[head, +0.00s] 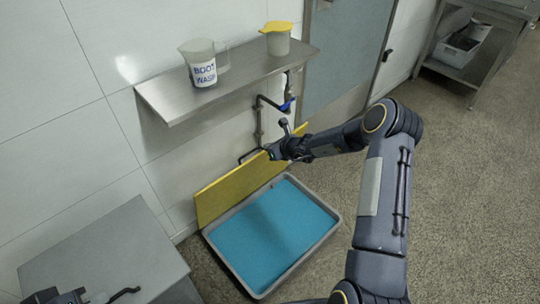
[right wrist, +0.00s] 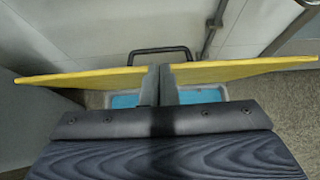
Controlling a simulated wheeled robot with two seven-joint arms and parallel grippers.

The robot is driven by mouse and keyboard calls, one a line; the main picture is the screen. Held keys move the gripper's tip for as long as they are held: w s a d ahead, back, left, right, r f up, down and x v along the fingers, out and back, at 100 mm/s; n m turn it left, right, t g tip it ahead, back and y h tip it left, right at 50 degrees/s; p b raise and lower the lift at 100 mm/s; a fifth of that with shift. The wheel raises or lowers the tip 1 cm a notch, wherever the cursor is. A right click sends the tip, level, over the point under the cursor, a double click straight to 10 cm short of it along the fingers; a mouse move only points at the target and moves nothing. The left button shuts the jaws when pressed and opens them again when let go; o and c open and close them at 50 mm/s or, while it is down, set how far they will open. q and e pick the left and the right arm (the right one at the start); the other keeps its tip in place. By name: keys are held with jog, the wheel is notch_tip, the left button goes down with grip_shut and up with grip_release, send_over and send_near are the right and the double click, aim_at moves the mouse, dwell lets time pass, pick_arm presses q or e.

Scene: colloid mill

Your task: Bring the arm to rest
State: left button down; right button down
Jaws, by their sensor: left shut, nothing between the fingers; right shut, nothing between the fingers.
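My right arm (head: 383,190) reaches in from the lower right, bent at the elbow, with its forearm pointing left toward the wall. My right gripper (head: 268,152) is shut and empty at the upper edge of a yellow board (head: 225,192). In the right wrist view, the shut fingers (right wrist: 159,85) stand in front of the yellow board (right wrist: 85,77); whether they touch it I cannot tell. My left gripper (head: 80,297) shows only partly at the bottom left corner, dark, low over a grey metal surface; it is shut and empty.
A grey tray (head: 337,220) with blue liquid or lining lies on the floor below the board. A steel shelf (head: 240,68) holds a "BOOT WASH" jug (head: 203,72) and a yellow-lidded container (head: 277,45). Pipework with a blue handle (head: 287,105) is close above the right gripper.

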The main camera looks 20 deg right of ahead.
jog(key=s+a+r+n+y+p, duration=0.15)
jog(key=s+r+n, duration=0.3)
jog(key=r, duration=0.55)
jog(key=s+a+r+n+y+p, duration=0.1)
jog(key=s+a+r+n+p, duration=0.2)
jog(key=r+n, duration=0.5)
jog(key=s+a+r+n+y, duration=0.1)
jog(key=s+a+r+n, duration=0.3)
jog(key=r, duration=0.7)
jog(key=s+a+r+n+g+p, duration=0.1)
jog(key=s+r+n+g, duration=0.15)
jog(key=s, duration=0.55)
jog(key=s+a+r+n+g+p, duration=0.15)
jog(key=s+r+n, duration=0.25)
jog(key=s, duration=0.4)
jog(key=s+d+f+n+h+p, duration=0.1)
jog(key=s+d+n, duration=0.1)
jog(key=s, duration=0.6)
jog(key=s+d+f+n+h+p, duration=0.1)
jog(key=s+d+f+n+h, duration=0.1)
jog(key=s+n, duration=0.3)
jog(key=s, duration=0.3)
jog(key=shift+g+p, duration=0.35)
jog(key=shift+g, duration=0.05)
jog(key=shift+r+h, duration=0.1)
jog(key=shift+h, duration=0.15)
